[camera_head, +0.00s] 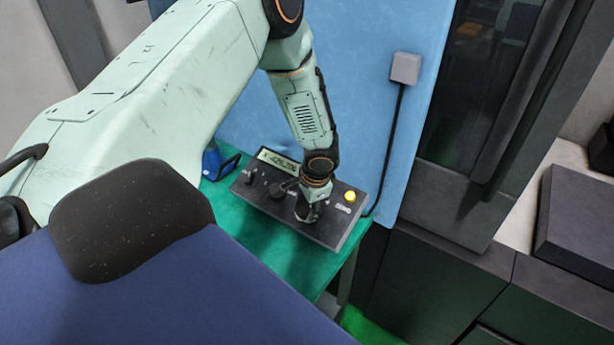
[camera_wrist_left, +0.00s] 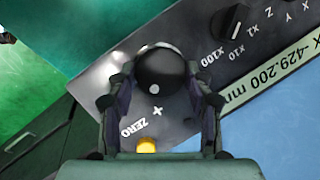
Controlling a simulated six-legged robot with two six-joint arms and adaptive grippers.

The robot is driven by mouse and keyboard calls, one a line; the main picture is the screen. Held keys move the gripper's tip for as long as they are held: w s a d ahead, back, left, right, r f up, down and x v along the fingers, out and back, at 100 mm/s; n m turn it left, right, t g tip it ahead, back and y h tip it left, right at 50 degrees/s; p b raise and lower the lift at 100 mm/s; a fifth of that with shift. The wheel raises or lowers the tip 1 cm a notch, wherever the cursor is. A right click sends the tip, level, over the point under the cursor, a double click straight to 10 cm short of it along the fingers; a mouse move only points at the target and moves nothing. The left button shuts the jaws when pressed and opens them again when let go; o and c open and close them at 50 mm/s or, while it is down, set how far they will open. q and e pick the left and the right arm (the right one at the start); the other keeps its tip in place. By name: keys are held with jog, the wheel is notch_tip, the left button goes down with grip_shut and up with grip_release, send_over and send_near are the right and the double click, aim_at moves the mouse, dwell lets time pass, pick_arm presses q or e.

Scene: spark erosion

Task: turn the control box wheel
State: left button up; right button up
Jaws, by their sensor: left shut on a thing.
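The dark grey control box (camera_head: 264,199) lies on a green table, with a lit readout on its far edge. The black control box wheel (camera_wrist_left: 162,72) is round and sits between the two fingers of my left gripper (camera_wrist_left: 160,88) in the wrist view. My left gripper (camera_head: 308,210) reaches down onto the box from above and is shut on the wheel. In the head view the gripper mostly hides the wheel. My right gripper is not in view.
A yellow button (camera_head: 349,196) and a black selector knob (camera_wrist_left: 230,20) are on the box. The green table (camera_head: 255,235) has a blue object (camera_head: 212,160) on it, left of the box. A blue panel (camera_head: 385,130) with a cabled grey socket (camera_head: 405,68) rises behind.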

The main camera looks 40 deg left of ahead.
pick_arm(q)
jog(key=m+b, duration=0.2)
jog(key=b, duration=0.1)
jog(key=m+t+y+b, duration=0.1)
jog(key=m+b, duration=0.2)
jog(key=m+t+b, duration=0.1)
jog(key=m+b, duration=0.1)
jog(key=b, duration=0.2)
jog(key=shift+s+d+f+m, duration=0.15)
jog(key=shift+s+f+m, duration=0.1)
jog(key=shift+f+m, duration=0.1)
jog(key=shift+s+r+m+t+y+b, duration=0.15)
jog(key=shift+m+t+b, duration=0.1)
jog(key=shift+m+b, duration=0.4)
jog(key=shift+w+r+m+t+y+b, duration=0.15)
jog(key=shift+m+t+b, duration=0.2)
jog(key=shift+b, duration=0.35)
jog(key=shift+s+f, duration=0.1)
jog(key=o, duration=1.1)
jog(key=shift+o, duration=0.2)
jog(key=v, duration=1.2)
